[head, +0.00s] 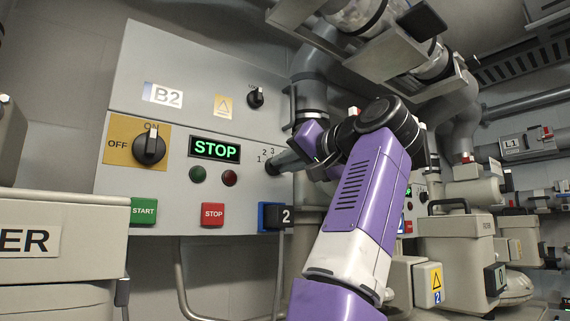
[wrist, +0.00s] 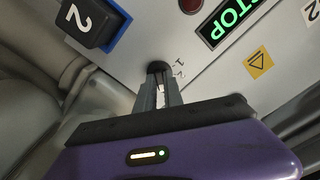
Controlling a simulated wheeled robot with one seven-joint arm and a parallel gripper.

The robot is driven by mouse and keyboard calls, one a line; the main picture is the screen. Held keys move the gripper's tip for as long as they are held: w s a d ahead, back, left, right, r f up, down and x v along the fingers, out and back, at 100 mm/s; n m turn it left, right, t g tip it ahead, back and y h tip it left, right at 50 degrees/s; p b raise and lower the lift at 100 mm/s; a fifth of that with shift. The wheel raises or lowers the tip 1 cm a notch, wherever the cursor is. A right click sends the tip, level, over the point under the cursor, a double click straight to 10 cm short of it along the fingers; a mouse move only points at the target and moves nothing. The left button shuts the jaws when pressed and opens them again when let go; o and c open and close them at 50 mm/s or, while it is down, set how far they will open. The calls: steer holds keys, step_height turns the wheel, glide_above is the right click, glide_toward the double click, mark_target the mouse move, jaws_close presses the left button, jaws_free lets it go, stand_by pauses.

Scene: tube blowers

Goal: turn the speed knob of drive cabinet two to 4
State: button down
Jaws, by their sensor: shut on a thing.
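The grey drive cabinet (head: 120,200) fills the left of the head view, with a B2 label (head: 163,95) and a blue-backed black piece marked 2 (head: 275,217). My gripper (head: 279,163) is at its lower right face, shut on the dark speed knob (head: 269,169). Numerals 1, 2 and 3 show beside the knob; the rest of the scale is hidden. In the wrist view my gripper's fingers (wrist: 158,80) close around the knob (wrist: 157,67). I cannot tell where the knob points.
The cabinet's display (head: 214,149) reads STOP in green. An OFF/ON switch (head: 149,147), a green START button (head: 143,210) and a red STOP button (head: 212,214) are on the same face. A smaller knob (head: 256,97) sits above. Pipes and machines crowd the right.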

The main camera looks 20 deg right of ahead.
steer(key=c, duration=1.5)
jaws_free()
steer(key=shift+o, duration=0.2)
steer(key=shift+s+d, duration=0.1)
steer(key=b+v, duration=0.2)
steer(key=v, duration=0.5)
steer(key=shift+s, duration=0.3)
steer(key=shift+d, duration=0.1)
